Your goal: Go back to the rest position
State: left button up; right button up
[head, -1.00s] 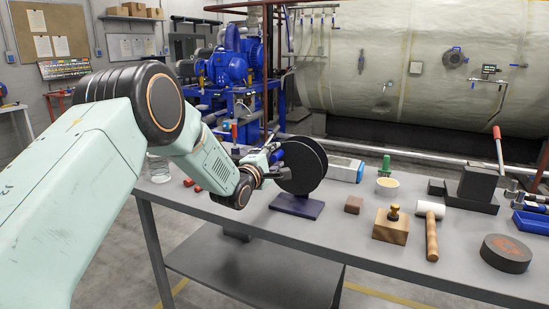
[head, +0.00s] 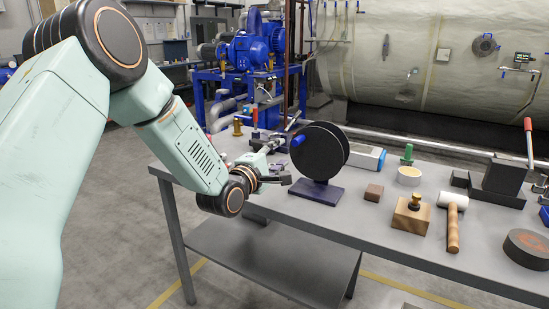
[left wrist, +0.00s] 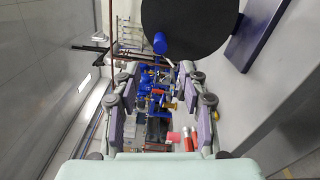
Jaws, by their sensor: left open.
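My left arm (head: 190,140) comes in from the left and reaches low over the table's near left edge. My left gripper (head: 275,163) is open, just left of a black disc on a stand. In the left wrist view, its two fingers (left wrist: 158,95) stand apart with nothing between them but the distant background and small table items. My right gripper is not in view.
The black disc (head: 322,150) with a blue knob (head: 298,141) stands close to the gripper on a purple base (head: 315,192). Floor left of the table is clear.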

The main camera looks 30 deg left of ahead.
pick_arm(q)
jog(key=shift+s, duration=0.85)
jog(key=s+d+f+m+g, duration=0.3)
jog(key=s+f+m+g, duration=0.2)
jog(key=s+f+m, duration=0.45)
jog(key=s+d+f+m+g, duration=0.4)
jog(key=s+f, duration=0.2)
jog(key=f, duration=0.7)
jog(key=s+d+f+m+g, duration=0.1)
jog(key=s+f+m+g, duration=0.2)
jog(key=s, duration=1.2)
jog(key=s+d+f+m+g, duration=0.1)
jog(key=s+f+m+g, duration=0.2)
jog(key=s+f+g, duration=0.3)
jog(key=s+f, duration=0.4)
jog(key=s, duration=0.5)
jog(key=shift+s+d+f+y, duration=0.2)
jog(key=shift+d+y, duration=0.1)
jog(key=shift+d, duration=0.1)
